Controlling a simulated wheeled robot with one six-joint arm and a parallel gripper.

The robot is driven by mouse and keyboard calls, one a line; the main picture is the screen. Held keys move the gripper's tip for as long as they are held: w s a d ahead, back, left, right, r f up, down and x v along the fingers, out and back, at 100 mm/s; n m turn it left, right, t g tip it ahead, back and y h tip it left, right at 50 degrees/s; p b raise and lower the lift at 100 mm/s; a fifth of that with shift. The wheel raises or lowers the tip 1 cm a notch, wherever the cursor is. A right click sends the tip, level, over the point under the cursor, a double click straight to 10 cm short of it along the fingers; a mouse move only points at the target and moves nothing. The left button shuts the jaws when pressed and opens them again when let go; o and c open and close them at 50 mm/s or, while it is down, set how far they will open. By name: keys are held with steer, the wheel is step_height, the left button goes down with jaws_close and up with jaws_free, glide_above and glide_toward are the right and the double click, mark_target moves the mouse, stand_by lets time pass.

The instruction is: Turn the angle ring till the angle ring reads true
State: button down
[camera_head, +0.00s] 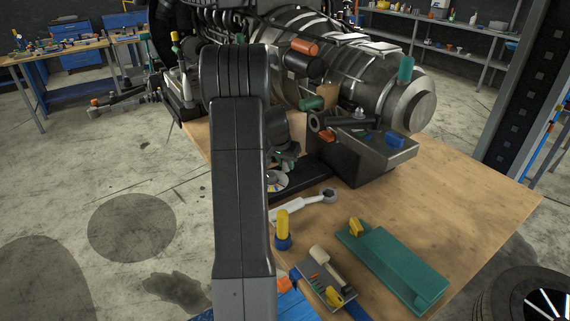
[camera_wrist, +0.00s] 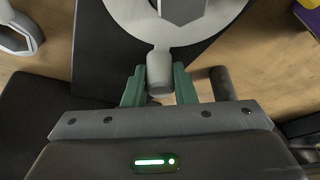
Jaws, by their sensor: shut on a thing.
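The angle ring (camera_wrist: 134,22) is a pale grey disc with a hexagonal piece at its middle and a short round peg (camera_wrist: 159,75) sticking out towards me in the wrist view. My gripper (camera_wrist: 158,86) has green fingers, shut on the peg from both sides. In the head view my gripper (camera_head: 286,161) is low beside the engine, partly hidden by my arm. The ring (camera_head: 276,182) shows there as a small pale disc just below it. Any scale or reading on the ring is too small or hidden to make out.
A large engine (camera_head: 345,75) stands behind. A dark block (camera_head: 365,160) bearing small parts is right of my gripper. The bench's right side (camera_head: 480,195) is clear.

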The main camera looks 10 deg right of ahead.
mark_target(280, 180)
steer(key=m+b, duration=0.1)
steer(key=s+b, duration=0.1)
steer(key=b, duration=0.1)
steer(key=shift+d+f+m+h, duration=0.3)
steer(key=shift+d+m, duration=0.05)
steer(key=shift+m, duration=0.05)
steer(key=shift+s+d+r+m+g+b, duration=0.15)
steer(key=shift+s+m+g+b, duration=0.2)
steer(key=shift+m+b, duration=0.4)
steer(key=shift+s+d+r+h+b, duration=0.1)
steer(key=shift+r+h+b, duration=0.05)
steer(key=shift+h+b, duration=0.2)
steer(key=c, duration=1.2)
jaws_free()
steer(key=shift+r, duration=0.1)
steer(key=b+v, duration=0.1)
steer(key=v, duration=1.2)
steer(key=shift+r, duration=0.4)
steer(key=shift+f, duration=0.1)
